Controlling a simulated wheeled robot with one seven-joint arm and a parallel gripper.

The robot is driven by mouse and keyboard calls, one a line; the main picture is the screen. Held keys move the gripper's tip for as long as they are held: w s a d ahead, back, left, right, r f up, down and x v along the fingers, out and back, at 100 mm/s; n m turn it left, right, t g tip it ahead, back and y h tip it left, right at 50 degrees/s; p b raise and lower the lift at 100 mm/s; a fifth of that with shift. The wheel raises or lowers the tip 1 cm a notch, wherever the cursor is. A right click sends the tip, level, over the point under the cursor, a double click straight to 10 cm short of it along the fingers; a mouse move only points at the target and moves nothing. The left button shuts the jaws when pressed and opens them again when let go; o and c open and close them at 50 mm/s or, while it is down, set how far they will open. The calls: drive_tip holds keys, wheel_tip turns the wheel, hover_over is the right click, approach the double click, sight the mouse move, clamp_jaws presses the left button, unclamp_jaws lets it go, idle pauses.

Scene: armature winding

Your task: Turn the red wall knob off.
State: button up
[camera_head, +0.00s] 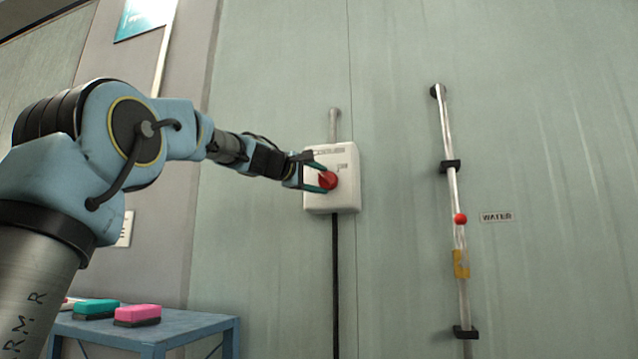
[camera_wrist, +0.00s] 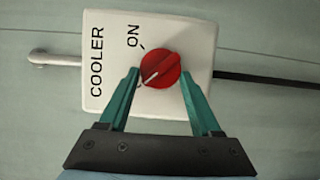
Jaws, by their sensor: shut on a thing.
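The red knob (camera_head: 331,180) sits on the front of a white wall box (camera_head: 345,201) in the head view. In the wrist view the red knob (camera_wrist: 161,67) is on the box (camera_wrist: 187,32), marked "COOLER" and "ON", with a tick by "ON". The white line on the knob slants toward the left finger, away from that tick. My gripper (camera_head: 325,177) reaches the knob from the left. In the wrist view my gripper (camera_wrist: 160,75) has its teal fingers on either side of the knob, shut on it. Any other marking near the left finger is hidden.
A pipe (camera_head: 447,133) with a red ball (camera_head: 460,219) and a "WATER" label (camera_head: 496,217) runs down the wall at right. A blue table (camera_head: 185,328) at lower left carries a teal block (camera_head: 96,308) and a pink block (camera_head: 138,314). The wall around the box is clear.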

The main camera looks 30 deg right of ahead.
idle(0.3)
drive_tip(key=o, duration=1.4)
drive_tip(key=b+v, duration=0.3)
drive_tip(key=v, duration=0.7)
drive_tip(key=shift+s+a, duration=0.2)
drive_tip(key=shift+a, duration=0.15)
